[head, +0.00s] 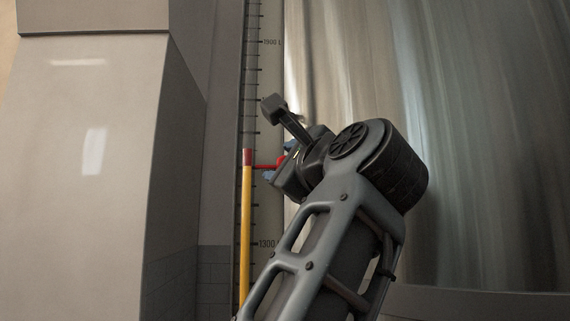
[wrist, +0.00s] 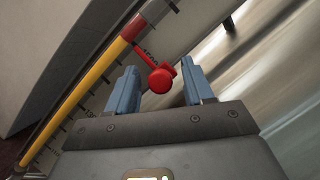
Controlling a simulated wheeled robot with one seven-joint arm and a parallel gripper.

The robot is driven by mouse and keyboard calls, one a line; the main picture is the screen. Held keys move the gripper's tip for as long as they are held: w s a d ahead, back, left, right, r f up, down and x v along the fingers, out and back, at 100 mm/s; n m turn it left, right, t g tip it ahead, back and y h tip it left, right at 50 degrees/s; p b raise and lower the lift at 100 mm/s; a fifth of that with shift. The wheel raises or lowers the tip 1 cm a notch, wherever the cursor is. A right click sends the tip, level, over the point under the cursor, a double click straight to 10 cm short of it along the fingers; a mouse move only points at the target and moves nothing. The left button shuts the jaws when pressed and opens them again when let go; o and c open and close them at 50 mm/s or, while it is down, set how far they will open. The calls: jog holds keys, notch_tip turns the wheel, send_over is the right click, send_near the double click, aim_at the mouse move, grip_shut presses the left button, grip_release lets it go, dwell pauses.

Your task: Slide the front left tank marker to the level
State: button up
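The tank marker is red, with a thin pointer and a round knob (wrist: 160,80); part of it shows in the head view (head: 268,167). Its pointer reaches left to the yellow level column (head: 246,220), near the column's dark red top (head: 246,157). In the wrist view the red top (wrist: 133,27) sits just beyond the pointer's end. My gripper (wrist: 158,70) is open, with one blue finger on each side of the knob and gaps to both. In the head view my gripper (head: 280,162) partly hides the knob.
A pale scale strip (head: 268,90) with black ticks runs upright behind the marker. A large shiny metal tank (head: 470,150) fills the right. A grey-beige housing (head: 85,150) stands at the left. My arm covers the lower middle.

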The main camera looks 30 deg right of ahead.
jog(key=b+v, duration=0.2)
jog(key=v, duration=0.5)
jog(key=shift+s, duration=0.4)
jog(key=shift+a+f, duration=0.1)
